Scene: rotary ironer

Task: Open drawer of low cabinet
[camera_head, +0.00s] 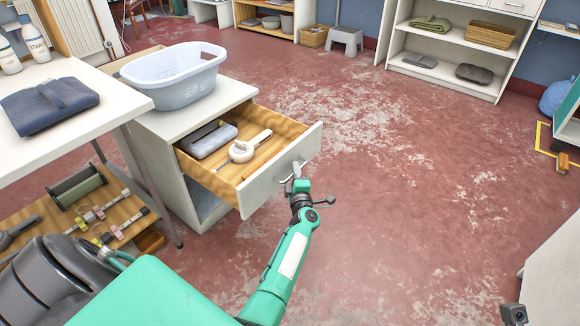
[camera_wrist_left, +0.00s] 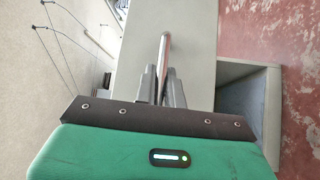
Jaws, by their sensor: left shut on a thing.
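The low cabinet (camera_head: 150,140) stands left of centre in the head view, with its top drawer (camera_head: 226,182) pulled well out. In the drawer lie a grey folded item (camera_head: 208,140) and a white round object with a handle (camera_head: 244,150). My left gripper (camera_head: 298,183) is at the drawer front and shut on the metal handle (camera_head: 286,176). In the left wrist view the fingers (camera_wrist_left: 163,86) close around the handle bar (camera_wrist_left: 165,50) before the pale drawer front (camera_wrist_left: 195,55). My right gripper is not in view.
A pale blue basket (camera_head: 180,82) stands on the cabinet top. A white table (camera_head: 60,125) with a folded navy cloth (camera_head: 48,105) is at the left. Open red floor (camera_head: 400,200) lies to the right. White shelves (camera_head: 450,50) stand at the back.

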